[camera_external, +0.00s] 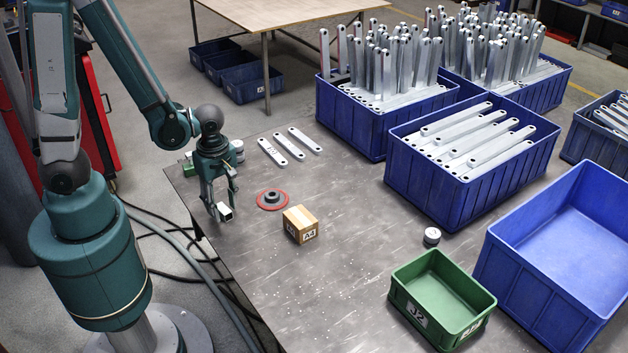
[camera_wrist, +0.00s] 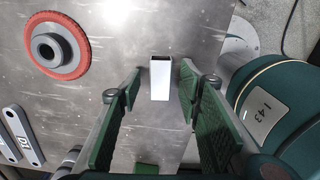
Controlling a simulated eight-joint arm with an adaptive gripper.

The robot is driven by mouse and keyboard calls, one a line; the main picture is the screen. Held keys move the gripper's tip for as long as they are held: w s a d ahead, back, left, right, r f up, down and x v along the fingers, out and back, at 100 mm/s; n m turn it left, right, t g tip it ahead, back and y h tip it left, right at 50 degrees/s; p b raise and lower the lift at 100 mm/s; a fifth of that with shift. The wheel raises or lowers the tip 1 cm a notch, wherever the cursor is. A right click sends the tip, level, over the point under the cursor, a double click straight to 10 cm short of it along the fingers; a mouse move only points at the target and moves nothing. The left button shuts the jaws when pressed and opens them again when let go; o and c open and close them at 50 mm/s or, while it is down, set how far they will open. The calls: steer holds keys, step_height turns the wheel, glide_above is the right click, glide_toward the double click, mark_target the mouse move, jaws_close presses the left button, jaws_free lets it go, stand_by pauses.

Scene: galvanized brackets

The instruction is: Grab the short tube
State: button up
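The short tube (camera_external: 226,213) is a small pale square-section piece with a dark open end, on the metal table near its left edge. In the wrist view the short tube (camera_wrist: 160,80) shows between the two green-padded fingers, with its dark opening at the far end. My gripper (camera_external: 222,201) points down over the tube, fingers spread. In the wrist view my gripper (camera_wrist: 158,88) is open, with a gap visible on each side of the tube. Whether the fingertips are level with the tube is hard to tell.
A red-rimmed disc (camera_external: 272,199) and a cardboard box (camera_external: 300,224) lie right of the tube. Flat brackets (camera_external: 288,146) lie behind. A green bin (camera_external: 443,298), an empty blue bin (camera_external: 560,250) and filled blue bins (camera_external: 470,190) stand further right.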

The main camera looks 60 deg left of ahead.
mark_target(223, 208)
steer(key=shift+f, duration=0.1)
stand_by(0.5)
steer(key=c, duration=1)
steer(key=shift+r, duration=0.2)
steer(key=shift+r+p, duration=1.95)
steer(key=shift+r, duration=2.85)
